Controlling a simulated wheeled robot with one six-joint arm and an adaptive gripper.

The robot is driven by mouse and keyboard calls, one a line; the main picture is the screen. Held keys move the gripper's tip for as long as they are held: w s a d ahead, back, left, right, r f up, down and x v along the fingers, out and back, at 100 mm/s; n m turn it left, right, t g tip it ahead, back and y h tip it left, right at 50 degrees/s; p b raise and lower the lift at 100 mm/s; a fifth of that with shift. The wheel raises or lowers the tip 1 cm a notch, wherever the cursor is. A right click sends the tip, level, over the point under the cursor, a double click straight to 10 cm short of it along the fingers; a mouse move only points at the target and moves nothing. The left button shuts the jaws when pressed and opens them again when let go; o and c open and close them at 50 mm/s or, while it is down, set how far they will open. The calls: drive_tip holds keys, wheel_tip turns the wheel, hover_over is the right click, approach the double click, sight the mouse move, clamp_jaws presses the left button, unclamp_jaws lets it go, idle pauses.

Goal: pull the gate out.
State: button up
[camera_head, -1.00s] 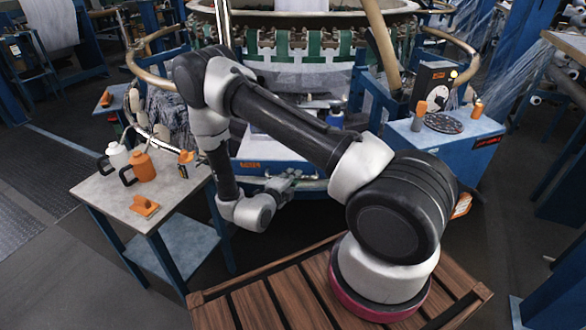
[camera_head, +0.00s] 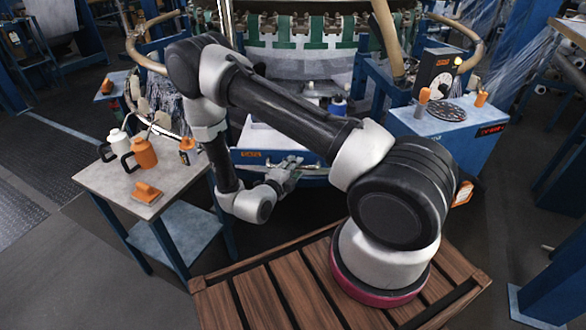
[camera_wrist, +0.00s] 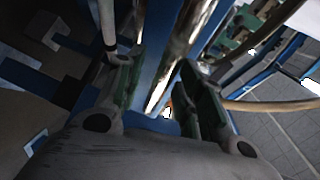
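My gripper (camera_head: 287,172) is low in front of the circular loom, close to its lower front rail (camera_head: 312,170), in the head view. In the wrist view my gripper (camera_wrist: 160,75) has its two green-grey fingers apart. A shiny metal bar (camera_wrist: 187,48) and a blue beam (camera_wrist: 158,45) show in and beyond the gap. I cannot tell whether either finger touches the bar. I cannot tell for sure which part is the gate. My arm hides part of the loom front.
A small table (camera_head: 90,178) at left holds a white can (camera_head: 118,140), an orange can (camera_head: 144,153), a bottle (camera_head: 188,151) and an orange block (camera_head: 147,192). A blue cabinet (camera_head: 455,135) stands at right. Curved tubes (camera_head: 140,55) flank the loom. A wooden pallet (camera_head: 285,290) lies under my arm.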

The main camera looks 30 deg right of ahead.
drive_tip(key=v, duration=1.2)
